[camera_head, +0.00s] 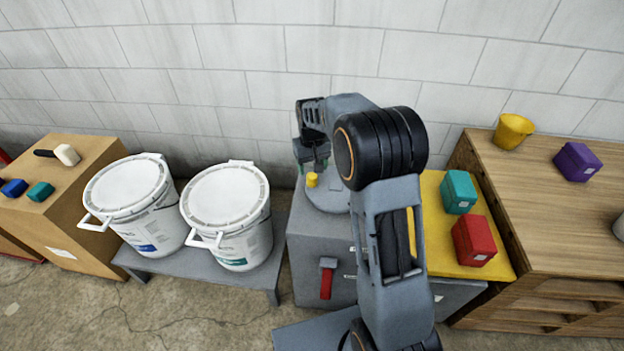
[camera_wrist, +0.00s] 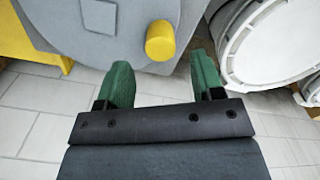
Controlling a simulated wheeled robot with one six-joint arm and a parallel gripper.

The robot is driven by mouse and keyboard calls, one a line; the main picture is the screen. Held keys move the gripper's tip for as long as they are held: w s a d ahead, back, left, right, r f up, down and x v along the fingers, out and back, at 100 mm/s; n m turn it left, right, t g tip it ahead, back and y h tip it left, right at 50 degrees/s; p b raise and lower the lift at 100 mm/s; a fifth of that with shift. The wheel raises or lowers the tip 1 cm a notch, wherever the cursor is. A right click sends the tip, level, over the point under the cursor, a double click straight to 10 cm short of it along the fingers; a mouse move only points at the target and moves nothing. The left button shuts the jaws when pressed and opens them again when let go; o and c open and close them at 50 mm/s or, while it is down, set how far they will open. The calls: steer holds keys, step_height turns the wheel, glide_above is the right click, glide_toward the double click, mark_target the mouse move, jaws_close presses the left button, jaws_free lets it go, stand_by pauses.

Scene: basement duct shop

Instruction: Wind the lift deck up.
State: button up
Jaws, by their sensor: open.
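A round grey wheel (camera_head: 325,197) lies flat on top of a grey cabinet (camera_head: 316,243). A short yellow knob (camera_head: 312,180) stands up near its rim; the knob (camera_wrist: 160,40) and wheel (camera_wrist: 95,30) also show in the wrist view. My gripper (camera_head: 311,158) is just above the knob. In the wrist view its two green fingers (camera_wrist: 160,70) are apart and empty, with the knob beyond the tips, roughly centred between them. The yellow deck (camera_head: 436,205) is right of the cabinet, partly hidden by my arm. It bears a teal box (camera_head: 459,192) and a red box (camera_head: 474,241).
Two white buckets (camera_head: 227,210) stand on a low grey bench (camera_head: 205,277) left of the cabinet. A red lever (camera_head: 326,281) is on the cabinet front. A wooden unit (camera_head: 530,220) with a yellow cup (camera_head: 513,131) and purple box (camera_head: 577,162) stands right of the deck.

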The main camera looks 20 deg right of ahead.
mark_target(312, 175)
steer(key=shift+f+b, duration=0.35)
steer(key=shift+f, duration=2.1)
steer(key=shift+c, duration=0.4)
jaws_close()
